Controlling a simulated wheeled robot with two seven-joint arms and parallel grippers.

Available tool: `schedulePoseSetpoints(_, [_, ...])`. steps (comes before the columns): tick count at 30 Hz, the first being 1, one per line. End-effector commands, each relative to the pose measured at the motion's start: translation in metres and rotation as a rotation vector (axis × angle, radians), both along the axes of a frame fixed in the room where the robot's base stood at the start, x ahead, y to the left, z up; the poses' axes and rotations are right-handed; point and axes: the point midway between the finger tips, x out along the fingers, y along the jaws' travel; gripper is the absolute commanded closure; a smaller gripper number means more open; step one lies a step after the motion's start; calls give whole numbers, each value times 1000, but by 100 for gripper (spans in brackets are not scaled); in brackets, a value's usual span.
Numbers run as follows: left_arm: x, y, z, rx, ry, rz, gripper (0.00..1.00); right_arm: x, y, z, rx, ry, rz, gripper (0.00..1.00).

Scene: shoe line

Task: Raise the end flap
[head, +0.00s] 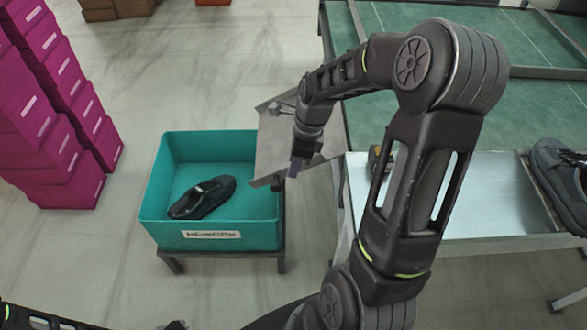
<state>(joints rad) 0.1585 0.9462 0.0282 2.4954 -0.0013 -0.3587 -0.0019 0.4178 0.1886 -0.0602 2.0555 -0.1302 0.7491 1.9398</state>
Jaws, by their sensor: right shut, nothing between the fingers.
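The end flap (272,140) is a grey metal plate at the left end of the conveyor line. It slopes down to the left toward the right rim of a teal bin (210,238). My right gripper (294,170) is shut and empty, pointing down over the flap's lower part. In this view it overlaps the plate; whether it touches it I cannot tell. My right arm hides part of the flap's right side and the line behind it.
A black shoe (203,197) lies in the teal bin, which stands on a low dark stand. Magenta boxes (50,130) are stacked at left. The floor between boxes and bin is clear.

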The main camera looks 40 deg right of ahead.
Motion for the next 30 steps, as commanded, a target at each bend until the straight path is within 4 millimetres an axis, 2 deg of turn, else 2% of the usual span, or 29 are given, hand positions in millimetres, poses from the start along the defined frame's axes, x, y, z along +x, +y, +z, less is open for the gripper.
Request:
schedulePoseSetpoints(6, [0, 0, -4, 0, 0, 0, 100, 2, 8, -38, 4, 5, 0, 100])
schedulePoseSetpoints(13, [0, 0, -7, 0, 0, 0, 100, 6, 14, -70, 2, 2, 1, 100])
schedulePoseSetpoints(18, [0, 0, -7, 0, 0, 0, 100, 7, 16, -79, 1, -1, 1, 100])
schedulePoseSetpoints(30, [0, 0, -7, 0, 0, 0, 100, 8, 16, -79, 3, -3, 1, 100])
